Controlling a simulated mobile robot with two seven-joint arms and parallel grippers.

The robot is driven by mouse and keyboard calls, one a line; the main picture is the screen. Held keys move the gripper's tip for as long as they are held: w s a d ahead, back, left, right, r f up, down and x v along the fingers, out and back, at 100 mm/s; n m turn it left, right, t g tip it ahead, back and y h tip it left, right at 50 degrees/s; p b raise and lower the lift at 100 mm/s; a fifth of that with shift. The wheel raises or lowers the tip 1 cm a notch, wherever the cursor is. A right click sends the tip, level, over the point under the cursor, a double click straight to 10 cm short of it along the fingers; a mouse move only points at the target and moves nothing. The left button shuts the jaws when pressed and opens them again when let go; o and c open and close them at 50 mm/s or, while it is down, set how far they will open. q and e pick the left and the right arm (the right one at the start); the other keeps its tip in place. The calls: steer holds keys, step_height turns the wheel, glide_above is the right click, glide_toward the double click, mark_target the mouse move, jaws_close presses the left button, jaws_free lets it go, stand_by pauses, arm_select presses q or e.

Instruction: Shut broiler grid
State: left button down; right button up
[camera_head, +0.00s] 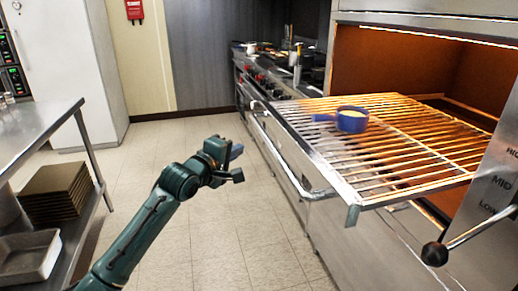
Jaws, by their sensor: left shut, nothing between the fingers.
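The broiler grid (400,150) is a metal rack pulled out of the broiler (420,50), at the right of the head view. Its front edge juts over the aisle, and its back part lies inside the orange-lit opening. A small blue pan (351,121) with something yellowish in it sits on the grid, handle to the left. My left gripper (232,162) is shut and empty, in the air over the floor to the left of the grid's front edge, apart from it. My right gripper is not in view.
A lever with a black knob (434,254) sticks out at the lower right. A stove (270,80) with pots stands behind the grid. A steel table (35,130) with stacked trays (55,190) below is at left. The tiled floor (150,155) between is clear.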

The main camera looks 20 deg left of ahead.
arm_select(q)
steer(key=w+d, duration=0.1)
steer(key=w, duration=0.1)
steer(key=w+d, duration=0.1)
steer(key=w, duration=0.1)
steer(key=w+d+f, duration=0.1)
steer(key=shift+w+d+f, duration=0.1)
steer(key=shift+w, duration=0.3)
steer(key=shift+w+d+f, duration=0.15)
steer(key=shift+w+d, duration=0.15)
steer(key=shift+d, duration=0.15)
